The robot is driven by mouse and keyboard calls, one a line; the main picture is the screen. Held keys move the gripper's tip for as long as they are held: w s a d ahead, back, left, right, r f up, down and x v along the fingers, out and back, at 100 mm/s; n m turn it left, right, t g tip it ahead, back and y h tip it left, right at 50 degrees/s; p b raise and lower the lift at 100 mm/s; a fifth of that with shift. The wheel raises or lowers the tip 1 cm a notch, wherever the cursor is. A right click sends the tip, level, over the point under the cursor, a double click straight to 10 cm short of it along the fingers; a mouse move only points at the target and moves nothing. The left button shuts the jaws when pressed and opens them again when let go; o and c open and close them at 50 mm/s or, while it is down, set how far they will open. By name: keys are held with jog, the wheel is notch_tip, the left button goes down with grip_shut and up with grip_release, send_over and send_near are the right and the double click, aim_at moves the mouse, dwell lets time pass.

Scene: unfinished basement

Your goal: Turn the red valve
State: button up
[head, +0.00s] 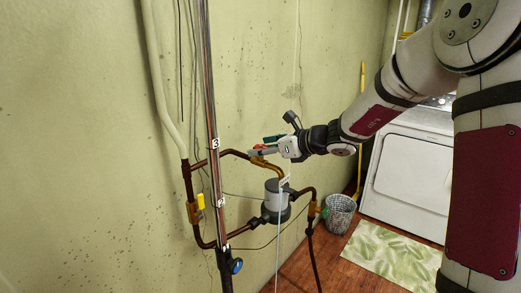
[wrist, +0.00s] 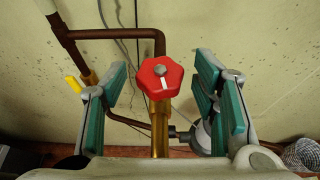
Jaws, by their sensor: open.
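The red valve (wrist: 160,77) is a small lobed knob with a grey centre screw and a white mark pointing down. It sits on a brass pipe (wrist: 160,132) in the wrist view. My gripper (wrist: 162,73) is open, with one green-padded finger to the left of the knob and one to the right, with gaps on both sides. In the head view my gripper (head: 264,150) reaches in from the right at the upper bend of the pipes. Only a bit of the red valve (head: 259,147) shows there, mostly hidden by the fingers.
Copper pipes (head: 188,195) run along the green wall, with a yellow handle (head: 200,201), a blue knob (head: 236,266) and a grey cylinder (head: 273,196) below my gripper. A wire basket (head: 340,214), a white appliance (head: 408,170) and a leaf-pattern mat (head: 390,262) are at the right.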

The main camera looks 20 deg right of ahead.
jog(key=shift+w+a+f, duration=0.25)
jog(key=shift+w+a, duration=0.1)
jog(key=shift+w, duration=0.15)
jog(key=c, duration=1.2)
